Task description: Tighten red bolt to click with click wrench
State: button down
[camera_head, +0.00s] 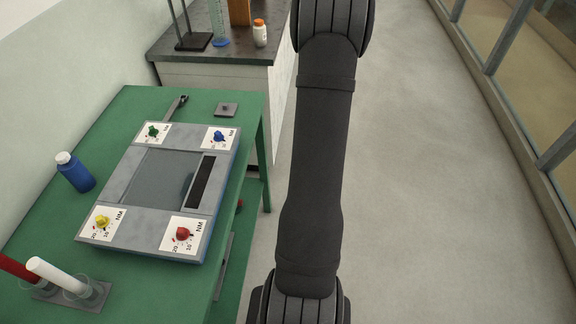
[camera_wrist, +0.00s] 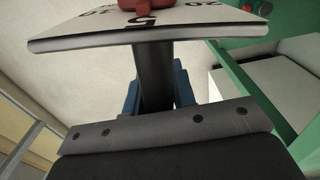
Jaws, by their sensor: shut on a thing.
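The red bolt (camera_head: 182,234) sits on a white dial card at the near right corner of a grey board (camera_head: 147,230) on the green table. A dark wrench-like tool (camera_head: 178,105) lies behind the board; I cannot tell whether it is the click wrench. My gripper is out of sight in the head view. In the wrist view its blue fingers (camera_wrist: 156,95) are shut on a dark bar (camera_wrist: 154,70). The bar meets a white plate (camera_wrist: 100,32) with numbers and a red part (camera_wrist: 145,4) on top. What this plate belongs to is unclear.
Green (camera_head: 153,131), blue (camera_head: 218,136) and yellow (camera_head: 103,221) bolts occupy the other board corners. A blue bottle (camera_head: 78,175) and a holder (camera_head: 95,298) with red and white tubes stand at left. A dark counter (camera_head: 245,55) is behind; the floor right of my arm is clear.

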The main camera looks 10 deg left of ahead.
jog(key=w+a+r, duration=0.1)
jog(key=w+r, duration=0.2)
jog(key=r, duration=0.7)
jog(key=s+a+r, duration=0.4)
jog(key=a+r, duration=0.7)
jog(key=a, duration=0.3)
jog(key=n, duration=0.3)
send_near(180, 230)
jog(key=shift+w+f, duration=0.1)
jog(key=shift+f, duration=0.55)
jog(key=shift+f, duration=1.25)
